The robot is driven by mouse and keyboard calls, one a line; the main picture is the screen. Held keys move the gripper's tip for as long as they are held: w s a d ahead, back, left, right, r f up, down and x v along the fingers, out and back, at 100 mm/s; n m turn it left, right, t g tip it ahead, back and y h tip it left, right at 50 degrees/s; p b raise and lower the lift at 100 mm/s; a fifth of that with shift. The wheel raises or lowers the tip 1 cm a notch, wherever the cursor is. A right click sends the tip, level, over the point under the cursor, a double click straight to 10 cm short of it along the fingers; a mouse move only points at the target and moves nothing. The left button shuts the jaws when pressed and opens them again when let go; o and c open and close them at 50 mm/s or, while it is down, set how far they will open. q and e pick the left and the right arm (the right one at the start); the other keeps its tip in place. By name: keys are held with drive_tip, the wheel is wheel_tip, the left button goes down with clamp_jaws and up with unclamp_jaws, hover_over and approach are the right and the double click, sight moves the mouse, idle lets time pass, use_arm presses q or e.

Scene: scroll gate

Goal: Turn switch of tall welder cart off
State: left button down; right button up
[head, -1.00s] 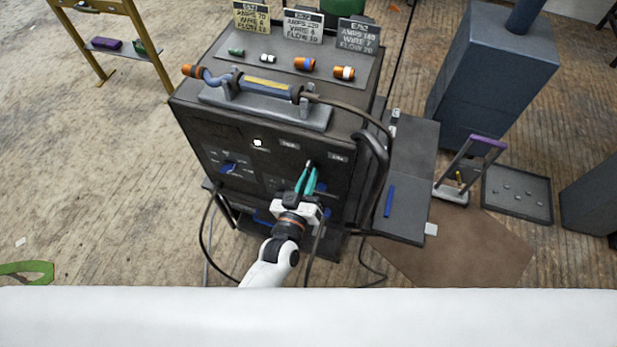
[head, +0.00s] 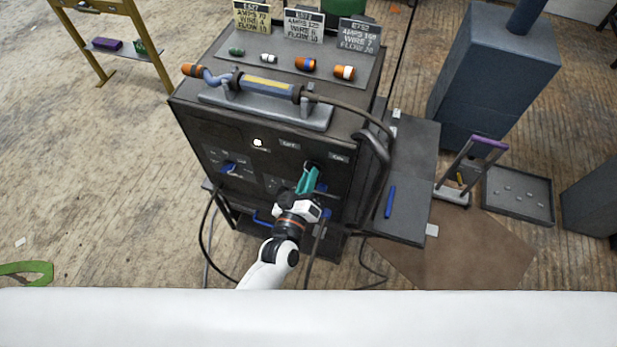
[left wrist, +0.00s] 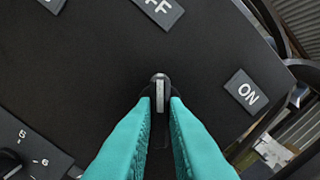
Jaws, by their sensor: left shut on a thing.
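The tall welder cart (head: 190,127) is a dark box in the middle of the head view. Its front has a switch (left wrist: 160,84), a small dark knob with a pale stripe, which points up in the left wrist view. The OFF label (left wrist: 158,10) is at the top there and the ON label (left wrist: 246,92) at the right. The stripe points between them, closer to OFF. My left gripper (head: 310,172), with teal fingers, is shut on the switch. Its fingertips also show in the left wrist view (left wrist: 160,106), one on each side of the knob. My right gripper is not in view.
A blue dial (head: 229,169) sits left of the switch. A torch (head: 262,87) lies on a bracket on the cart's top, its cable hanging down the right side. A dark side shelf (head: 412,190) juts out to the right. Open floor lies to the left.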

use_arm(q)
drive_tip(key=c, duration=1.5)
unclamp_jaws()
drive_tip(key=shift+o, duration=0.2)
drive_tip(key=shift+s, duration=0.1)
drive_tip(key=b+v, duration=0.2)
drive_tip(key=v, duration=1)
